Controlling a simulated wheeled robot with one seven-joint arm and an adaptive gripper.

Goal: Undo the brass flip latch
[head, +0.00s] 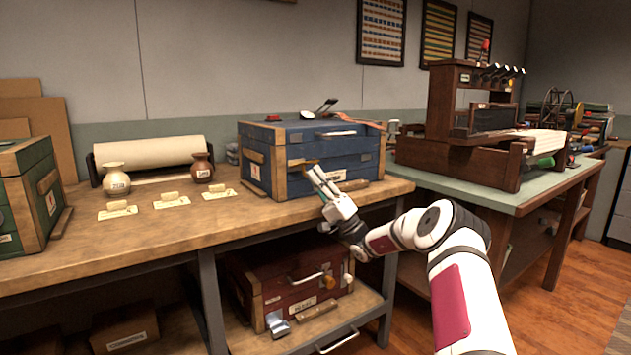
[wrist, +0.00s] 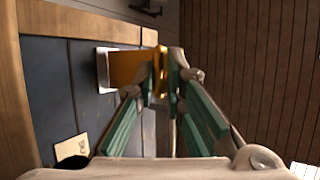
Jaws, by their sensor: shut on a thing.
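The blue chest (head: 315,140) with wooden corner posts stands on the wooden bench. The brass flip latch (head: 308,162) is on its front face, partly hidden by my gripper. In the wrist view the latch (wrist: 128,68) is a golden plate standing out from the blue front panel (wrist: 60,85). My gripper (head: 314,172) reaches up to the chest front from the lower right. In the wrist view my gripper (wrist: 166,78) has its fingertips closed on the outer end of the latch. How far the latch is turned cannot be told.
A red chest (head: 290,290) sits on the shelf below. Two small jars (head: 116,180) and several tagged pieces stand left of the blue chest on the bench (head: 190,225). A loom (head: 470,130) stands on the green-topped table to the right. A black tool and red strap lie on the lid.

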